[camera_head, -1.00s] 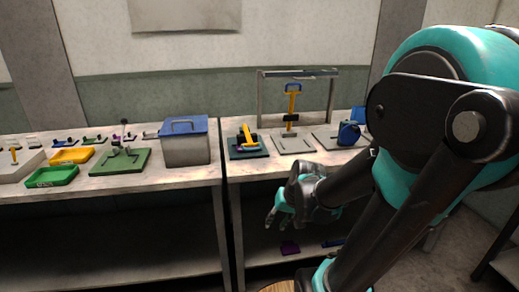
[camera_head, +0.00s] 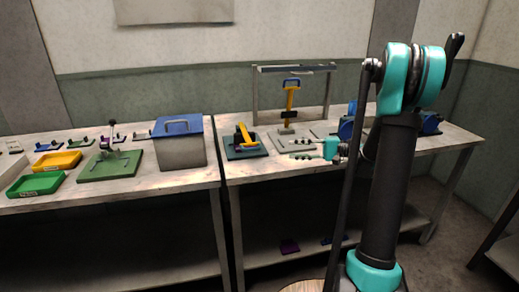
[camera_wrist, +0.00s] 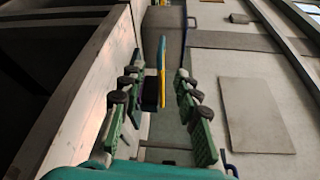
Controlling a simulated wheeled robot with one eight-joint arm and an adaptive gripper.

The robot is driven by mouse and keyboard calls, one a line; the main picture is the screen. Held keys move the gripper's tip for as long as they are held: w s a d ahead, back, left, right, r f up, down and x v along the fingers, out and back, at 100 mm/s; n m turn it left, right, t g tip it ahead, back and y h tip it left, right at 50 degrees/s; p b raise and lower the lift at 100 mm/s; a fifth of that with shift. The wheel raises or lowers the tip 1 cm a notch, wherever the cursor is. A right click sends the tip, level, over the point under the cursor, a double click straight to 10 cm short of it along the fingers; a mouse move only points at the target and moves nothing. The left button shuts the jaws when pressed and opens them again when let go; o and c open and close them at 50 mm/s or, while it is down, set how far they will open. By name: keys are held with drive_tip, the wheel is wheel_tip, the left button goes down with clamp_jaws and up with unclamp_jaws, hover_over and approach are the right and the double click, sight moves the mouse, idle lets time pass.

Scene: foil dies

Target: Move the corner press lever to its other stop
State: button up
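Several lever devices stand on the benches, and I cannot tell for sure which is the corner press. One has a yellow lever (camera_head: 243,135) with a black part on a dark blue-green plate (camera_head: 237,154), at the right bench's left end. Another has an upright yellow lever (camera_head: 290,98) with a blue handle, on a pale plate (camera_head: 283,139). My gripper (camera_head: 293,150) is low over the right bench, pointing left, near the pale plate. In the wrist view my gripper (camera_wrist: 160,105) is open; a yellow and blue piece (camera_wrist: 161,72) shows between the fingers, contact unclear.
A grey box with a blue lid (camera_head: 178,126) stands left of the yellow-lever plate. A grey frame (camera_head: 256,95) rises behind the upright lever. Green (camera_head: 35,184) and yellow (camera_head: 57,161) trays and a green-based lever device (camera_head: 110,166) are farther left. My arm hides part of the right bench.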

sight(257, 149)
drive_tip(key=a, duration=0.5)
drive_tip(key=w+a+f, duration=0.1)
drive_tip(key=a, duration=0.5)
drive_tip(key=w+a, duration=0.1)
drive_tip(key=a, duration=0.5)
drive_tip(key=shift+f, duration=0.2)
drive_tip(key=shift+c, duration=0.3)
clamp_jaws()
